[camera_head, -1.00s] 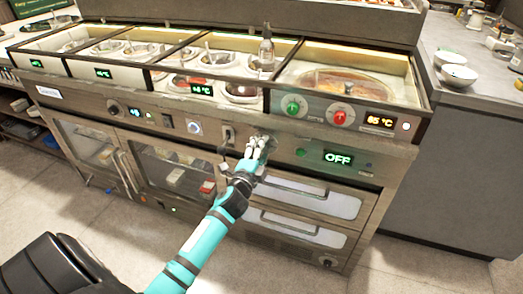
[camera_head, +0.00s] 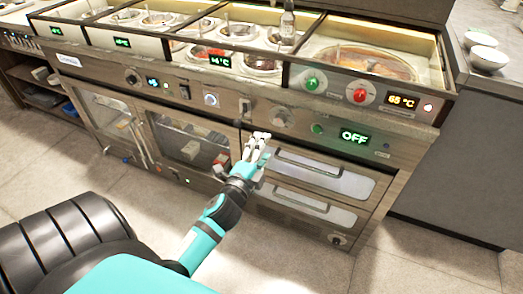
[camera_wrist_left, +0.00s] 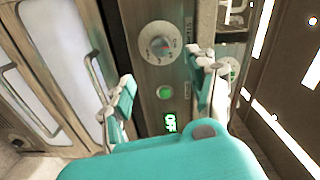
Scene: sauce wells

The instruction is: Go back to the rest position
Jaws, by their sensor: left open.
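My left gripper (camera_head: 257,146) is in front of the counter's front panel in the head view, just below a round knob (camera_head: 282,116) and apart from it. In the left wrist view the two fingers of this gripper (camera_wrist_left: 168,88) are spread with nothing between them. Beyond them that view shows the knob (camera_wrist_left: 159,43), a lit green button (camera_wrist_left: 164,93) and a green display (camera_wrist_left: 171,122). In the head view the display (camera_head: 354,137) reads OFF. My right gripper does not show.
The counter (camera_head: 210,75) holds several sauce wells on top, with a green knob (camera_head: 312,83) and a red knob (camera_head: 360,95). Two drawers (camera_head: 325,177) with bar handles are close to my left gripper. White bowls (camera_head: 488,58) stand on the right counter. The floor (camera_head: 420,262) in front is clear.

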